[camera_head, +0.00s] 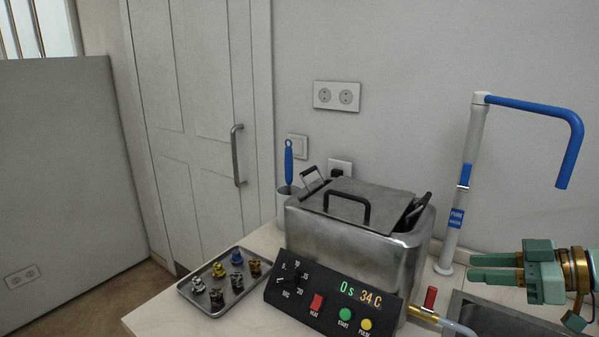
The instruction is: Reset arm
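My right gripper (469,267) is at the right edge, teal with brass-coloured parts. Its two fingers point left, with a narrow gap between them and nothing visible held. It appears to be above the sink area, right of the metal bath and in front of the tap post. My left gripper is not in view.
A lidded metal ultrasonic bath (340,249) stands on the counter, its panel (330,302) reading 0 s and 34 C. A metal tray (237,299) with several small parts is left of it. A white tap post with a blue spout (530,106) rises behind the sink (510,319).

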